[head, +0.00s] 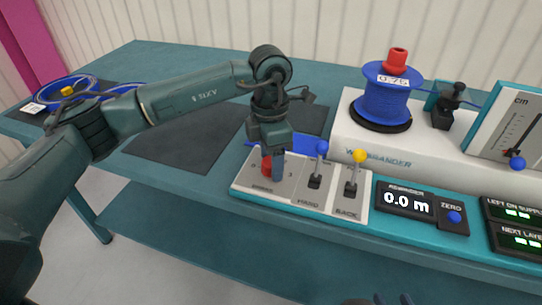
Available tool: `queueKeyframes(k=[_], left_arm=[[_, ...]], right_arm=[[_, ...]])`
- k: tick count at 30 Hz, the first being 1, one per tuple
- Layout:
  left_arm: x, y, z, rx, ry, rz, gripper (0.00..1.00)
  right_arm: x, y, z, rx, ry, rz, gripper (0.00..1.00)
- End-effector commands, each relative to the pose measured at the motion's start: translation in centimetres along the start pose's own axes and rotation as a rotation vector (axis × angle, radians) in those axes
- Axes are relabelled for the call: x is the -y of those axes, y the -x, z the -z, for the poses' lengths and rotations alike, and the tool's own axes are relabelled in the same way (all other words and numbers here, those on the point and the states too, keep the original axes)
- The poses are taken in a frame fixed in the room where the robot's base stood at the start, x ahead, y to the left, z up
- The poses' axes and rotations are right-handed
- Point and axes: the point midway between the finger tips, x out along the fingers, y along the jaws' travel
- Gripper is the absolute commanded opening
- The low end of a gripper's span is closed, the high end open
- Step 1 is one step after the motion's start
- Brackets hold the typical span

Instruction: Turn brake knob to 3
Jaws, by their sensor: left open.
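The brake panel (248,185) is the light grey left section of the control strip, with BRAKE printed below and small scale marks beside the knob. The red brake knob (266,168) shows only in part, because my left gripper (272,172) covers it from above. That gripper points down with its fingers at the knob, open. The knob's pointer and setting are hidden. At the bottom edge, tips of what looks like my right gripper (390,300) just show, mostly out of frame.
Beside the brake stand a blue-topped lever (321,148) and a yellow-topped lever (359,156). A display (405,199) reads 0.0 m, with a ZERO button (454,217) to its right. A blue reel (386,101) stands behind. A dark mat (185,140) lies left.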

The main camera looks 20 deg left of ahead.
Motion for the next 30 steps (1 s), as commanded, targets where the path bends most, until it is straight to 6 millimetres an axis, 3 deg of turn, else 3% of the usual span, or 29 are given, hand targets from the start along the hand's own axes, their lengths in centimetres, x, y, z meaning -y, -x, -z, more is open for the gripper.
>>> queueKeyframes(k=[8, 21, 30], left_arm=[[-0.1, 1.4, -0.1, 0.003, 0.001, -0.003, 0.59], [0.0, 10.6, -0.1, 0.003, 0.0, -0.002, 0.59], [0.0, 13.1, 0.0, 0.0, 0.0, 0.0, 0.59]], right_arm=[[0.0, 0.0, 0.1, 0.0, 0.0, 0.001, 0.36], [0.1, -0.2, 0.3, 0.006, -0.003, 0.004, 0.36], [0.1, -0.3, 0.0, 0.017, -0.006, 0.006, 0.36]])
